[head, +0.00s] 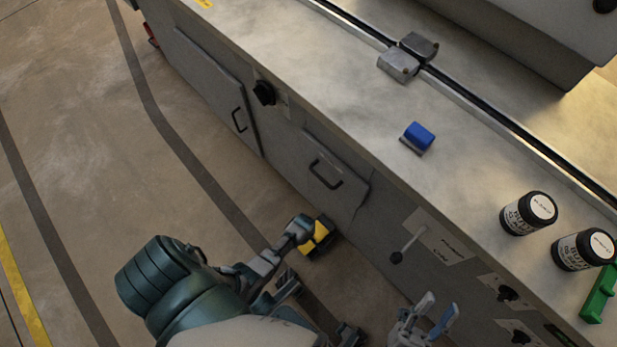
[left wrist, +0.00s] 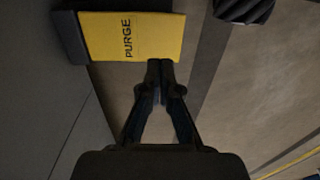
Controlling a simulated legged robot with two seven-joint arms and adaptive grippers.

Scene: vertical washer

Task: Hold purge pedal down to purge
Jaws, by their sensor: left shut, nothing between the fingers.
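The yellow purge pedal (head: 320,235) with black sides is low at the foot of the grey cabinet in the head view. In the left wrist view the pedal (left wrist: 140,35), marked "PURGE", lies just beyond my fingertips. My left gripper (left wrist: 160,66) is shut and empty, its tips close to the pedal's lower edge. I cannot tell whether they touch it. In the head view my left arm reaches down beside the pedal and its fingers are hard to make out. My right gripper (head: 428,312) is open and empty, by the cabinet front at the bottom.
Door handles and a black-knobbed lever (head: 397,256) stick out of the front. The floor (head: 70,120) at left is clear.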

